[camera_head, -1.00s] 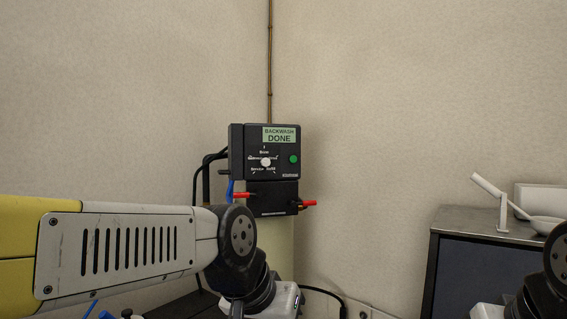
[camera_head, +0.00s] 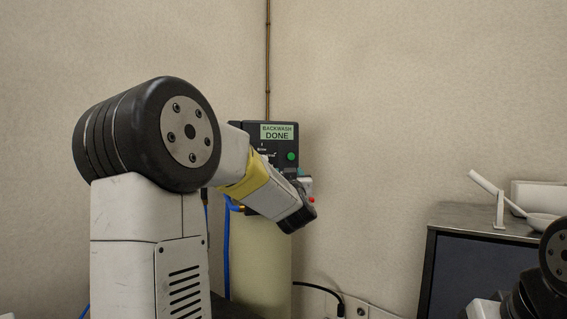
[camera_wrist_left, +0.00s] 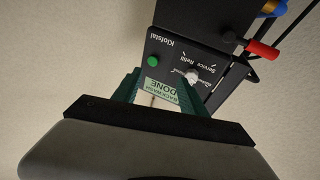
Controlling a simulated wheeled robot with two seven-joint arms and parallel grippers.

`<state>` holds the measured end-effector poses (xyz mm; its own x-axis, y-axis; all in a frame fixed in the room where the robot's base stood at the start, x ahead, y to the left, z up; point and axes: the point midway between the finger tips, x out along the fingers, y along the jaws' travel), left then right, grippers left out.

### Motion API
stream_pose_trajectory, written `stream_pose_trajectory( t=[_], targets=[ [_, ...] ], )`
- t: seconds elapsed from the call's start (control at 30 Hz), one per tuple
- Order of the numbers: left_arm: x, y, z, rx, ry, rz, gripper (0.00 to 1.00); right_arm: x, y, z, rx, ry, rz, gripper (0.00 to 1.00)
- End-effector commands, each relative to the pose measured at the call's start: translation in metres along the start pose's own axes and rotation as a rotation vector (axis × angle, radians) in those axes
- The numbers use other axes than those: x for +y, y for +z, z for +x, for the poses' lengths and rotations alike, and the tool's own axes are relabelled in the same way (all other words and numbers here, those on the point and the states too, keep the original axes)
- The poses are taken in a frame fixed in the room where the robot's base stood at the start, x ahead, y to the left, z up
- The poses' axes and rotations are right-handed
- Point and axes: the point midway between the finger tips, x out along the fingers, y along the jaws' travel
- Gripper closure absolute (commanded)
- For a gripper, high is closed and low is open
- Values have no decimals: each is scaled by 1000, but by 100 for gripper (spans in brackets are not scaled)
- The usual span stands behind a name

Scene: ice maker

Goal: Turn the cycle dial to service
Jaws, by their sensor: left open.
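The cycle dial is a small white knob (camera_wrist_left: 192,75) on the black control box (camera_head: 285,128). In the wrist view the box appears upside down, with the labels Service and Refill beside the knob. Where the knob points is too small to tell. In the head view my left arm hides the knob. My left gripper (camera_wrist_left: 158,79) is open, its green fingers in front of the box face, with the right-hand fingertip close to the knob. I cannot tell whether it touches. The display (camera_head: 277,132) reads BACKWASH DONE. My right gripper is out of view.
A green button (camera_head: 291,156) sits on the box face. A red-tipped fitting (camera_wrist_left: 262,49) sticks out near the box. The box stands on a pale tank (camera_head: 262,265) in the room corner. A dark cabinet (camera_head: 475,265) stands at the right.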

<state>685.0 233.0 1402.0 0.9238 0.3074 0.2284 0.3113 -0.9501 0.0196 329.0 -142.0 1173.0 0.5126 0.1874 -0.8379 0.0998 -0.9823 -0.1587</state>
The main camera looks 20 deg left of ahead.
Motion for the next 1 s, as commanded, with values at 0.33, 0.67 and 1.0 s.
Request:
stream_pose_trajectory(
  t=[0.33, 0.67, 1.0],
  targets=[
    [-53, 2, 30, 168, -289, 65, 50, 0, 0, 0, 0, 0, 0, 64],
    [-68, -8, 74, 172, -294, 65, 50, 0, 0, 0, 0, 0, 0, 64],
    [-74, -13, 100, 171, -290, 66, 50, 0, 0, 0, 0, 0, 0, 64]
  ],
)
